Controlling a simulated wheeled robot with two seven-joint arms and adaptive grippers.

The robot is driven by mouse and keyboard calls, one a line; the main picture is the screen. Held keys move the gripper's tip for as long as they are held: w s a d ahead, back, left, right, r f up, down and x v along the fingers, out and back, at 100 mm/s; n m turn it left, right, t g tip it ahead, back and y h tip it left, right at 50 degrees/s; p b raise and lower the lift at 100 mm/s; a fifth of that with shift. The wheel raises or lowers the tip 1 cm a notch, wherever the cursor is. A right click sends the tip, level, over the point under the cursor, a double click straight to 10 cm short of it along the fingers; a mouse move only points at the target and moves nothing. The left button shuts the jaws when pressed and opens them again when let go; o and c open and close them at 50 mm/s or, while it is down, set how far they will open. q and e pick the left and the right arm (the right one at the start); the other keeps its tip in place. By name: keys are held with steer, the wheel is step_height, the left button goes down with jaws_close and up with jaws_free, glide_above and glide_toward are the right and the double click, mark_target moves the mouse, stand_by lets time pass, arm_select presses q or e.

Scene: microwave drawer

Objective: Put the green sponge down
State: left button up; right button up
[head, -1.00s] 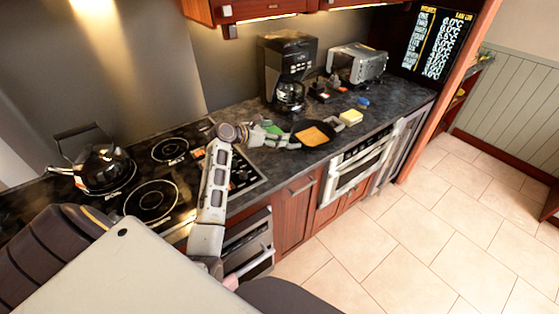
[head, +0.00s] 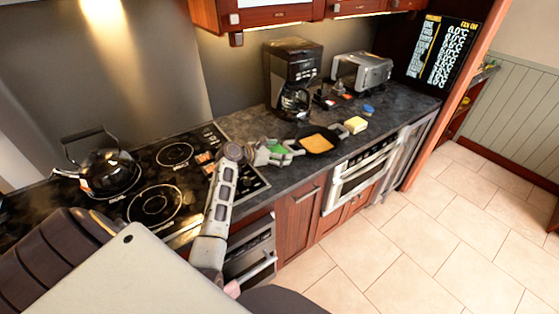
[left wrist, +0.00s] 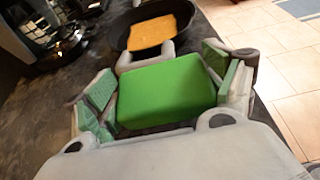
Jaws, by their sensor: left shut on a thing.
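The green sponge (left wrist: 165,92) is a rounded block that fills the space between the fingers of my left gripper in the left wrist view. My left gripper (head: 284,150) is shut on it, with green finger pads on both sides. In the head view the sponge (head: 276,147) shows as a small green patch partly covered by the fingers. The gripper is over the dark countertop (head: 238,127), beside the stove. I cannot tell if the sponge touches the counter. My right gripper is not in view.
A black pan (head: 333,148) with a flat orange-tan thing (head: 317,144) lies just beyond the gripper. A yellow sponge-like block (head: 355,125), a coffee maker (head: 293,75) and a toaster oven (head: 361,72) stand on the counter. A kettle (head: 108,172) sits on the stove at left.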

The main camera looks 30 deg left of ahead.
arm_select(q)
steer(key=shift+f, duration=0.25)
steer(key=shift+f, duration=1.75)
steer(key=shift+f, duration=0.1)
steer(key=o, duration=0.6)
steer(key=shift+v, duration=6.05)
